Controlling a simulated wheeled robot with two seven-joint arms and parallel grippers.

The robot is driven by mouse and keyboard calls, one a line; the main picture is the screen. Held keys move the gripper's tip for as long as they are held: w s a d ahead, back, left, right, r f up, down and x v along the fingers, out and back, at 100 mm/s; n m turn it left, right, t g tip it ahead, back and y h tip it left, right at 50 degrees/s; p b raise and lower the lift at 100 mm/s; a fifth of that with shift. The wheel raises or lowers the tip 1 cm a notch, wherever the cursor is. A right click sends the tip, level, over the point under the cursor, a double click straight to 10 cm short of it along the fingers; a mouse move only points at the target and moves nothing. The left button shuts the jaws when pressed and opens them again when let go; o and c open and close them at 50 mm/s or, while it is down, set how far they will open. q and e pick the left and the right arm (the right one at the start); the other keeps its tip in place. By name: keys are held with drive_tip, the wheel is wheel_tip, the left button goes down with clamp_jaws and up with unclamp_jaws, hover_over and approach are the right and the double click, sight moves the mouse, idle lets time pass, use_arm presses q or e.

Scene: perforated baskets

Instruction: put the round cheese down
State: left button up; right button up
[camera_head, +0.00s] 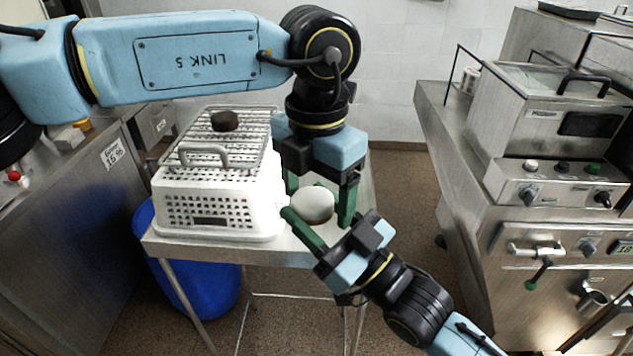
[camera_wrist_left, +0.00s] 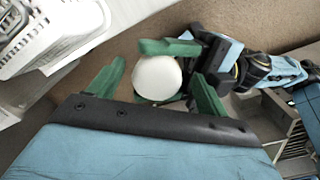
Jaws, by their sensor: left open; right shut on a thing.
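The round cheese (camera_head: 312,204) is a smooth white ball-like piece held above the front right of the metal table. My right gripper (camera_head: 308,213) comes in from the lower right and is shut on it. My left gripper (camera_head: 320,199) reaches down from above with its green fingers open on either side of the cheese. In the left wrist view the cheese (camera_wrist_left: 157,77) sits between the open left fingers, with a right finger along its upper side. Its underside is partly hidden by the fingers.
A white perforated basket (camera_head: 218,208) stands on the table (camera_head: 290,250), just left of the grippers. A wire rack (camera_head: 193,125) with a dark lump (camera_head: 225,121) lies on top. A blue bin (camera_head: 205,290) is below. A steel appliance (camera_head: 545,130) is at right.

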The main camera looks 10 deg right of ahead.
use_arm(q)
drive_tip(key=c, duration=0.9)
drive_tip(key=shift+c, duration=1)
use_arm(e)
drive_tip(key=o, duration=0.7)
drive_tip(key=shift+c, duration=0.2)
drive_tip(key=o, duration=0.5)
drive_tip(key=shift+s, duration=0.1)
